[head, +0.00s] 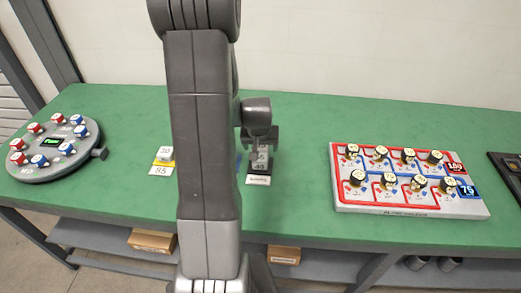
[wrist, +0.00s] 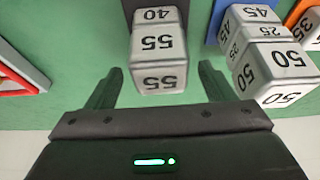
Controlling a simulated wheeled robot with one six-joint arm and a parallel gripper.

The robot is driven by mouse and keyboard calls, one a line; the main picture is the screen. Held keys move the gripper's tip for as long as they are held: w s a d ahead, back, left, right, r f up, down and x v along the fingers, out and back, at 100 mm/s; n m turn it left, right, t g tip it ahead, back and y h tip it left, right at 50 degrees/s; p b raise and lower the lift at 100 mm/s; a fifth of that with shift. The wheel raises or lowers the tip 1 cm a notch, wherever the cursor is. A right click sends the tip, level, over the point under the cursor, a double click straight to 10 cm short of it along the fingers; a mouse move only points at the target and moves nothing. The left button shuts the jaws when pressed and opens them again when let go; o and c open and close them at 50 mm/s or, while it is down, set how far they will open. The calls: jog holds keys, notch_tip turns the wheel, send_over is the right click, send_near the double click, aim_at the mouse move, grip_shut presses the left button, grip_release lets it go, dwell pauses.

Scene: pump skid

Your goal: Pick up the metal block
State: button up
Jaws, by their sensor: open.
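A silvery-grey metal block (wrist: 158,62) with rounded edges and "55" on two faces is in the upper middle of the wrist view. A face marked "40" adjoins it at the picture's top edge; I cannot tell whether that is a separate block. My gripper (wrist: 159,72) is open, with one finger on each side of the 55 block's near end and green gaps between. In the head view my gripper (head: 258,133) is over a small grey block (head: 260,163) on the table, partly hiding it.
More numbered grey blocks (wrist: 268,55) stand close to the right finger, beside blue and orange pieces. On the green table (head: 300,120) are a round button device (head: 60,145) at left, a yellow-marked block (head: 165,155), and a red-blue panel (head: 405,180) at right.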

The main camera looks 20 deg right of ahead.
jog(key=shift+w+d+f, duration=0.1)
jog(key=shift+w+f, duration=0.1)
jog(key=shift+f, duration=0.35)
jog(key=c, duration=1.4)
jog(key=shift+r, duration=0.1)
